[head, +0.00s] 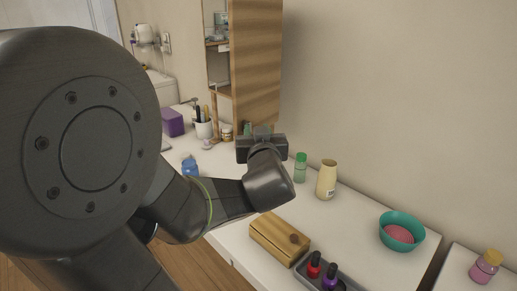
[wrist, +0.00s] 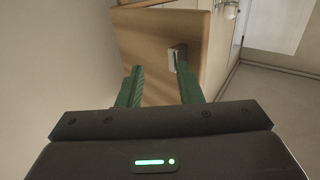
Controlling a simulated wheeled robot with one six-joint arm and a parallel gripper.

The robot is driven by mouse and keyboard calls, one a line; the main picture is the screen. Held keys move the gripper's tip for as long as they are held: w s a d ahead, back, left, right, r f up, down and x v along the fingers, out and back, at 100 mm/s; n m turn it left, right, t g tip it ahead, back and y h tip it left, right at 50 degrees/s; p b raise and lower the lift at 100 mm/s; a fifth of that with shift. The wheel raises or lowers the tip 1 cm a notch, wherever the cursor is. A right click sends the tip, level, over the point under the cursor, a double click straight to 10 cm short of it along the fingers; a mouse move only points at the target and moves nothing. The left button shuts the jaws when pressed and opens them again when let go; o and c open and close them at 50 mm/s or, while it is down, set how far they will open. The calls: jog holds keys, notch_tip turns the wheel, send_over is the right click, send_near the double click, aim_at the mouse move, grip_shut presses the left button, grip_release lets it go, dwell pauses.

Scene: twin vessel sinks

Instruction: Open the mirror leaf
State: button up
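A tall wooden panel (head: 256,60) stands on the wall side of the cabinet in the head view, beside a narrow glassy strip (head: 217,45); I cannot tell whether the panel is the mirror leaf or the cabinet side. In the wrist view the wooden panel (wrist: 155,50) fills the space ahead, with a small metal handle (wrist: 177,55) near its right edge. My gripper (wrist: 160,85) is open, its green fingers apart and pointing at the panel. The right fingertip overlaps the handle in view; contact cannot be told. In the head view my gripper (head: 263,131) is at the panel's lower end.
The white counter below holds a green bottle (head: 300,167), a cream bottle (head: 326,180), a teal bowl (head: 401,231), a wooden box (head: 280,239) and a tray (head: 322,279) with nail polish. A brush cup (head: 203,129) and purple box (head: 172,122) stand further back.

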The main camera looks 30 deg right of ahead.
jog(key=p+v, duration=0.1)
jog(key=v, duration=1)
jog(key=shift+a, duration=0.45)
jog(key=shift+f, duration=0.1)
jog(key=b+x, duration=0.1)
jog(key=x, duration=1)
jog(key=shift+d, duration=0.2)
jog(key=shift+a, duration=0.1)
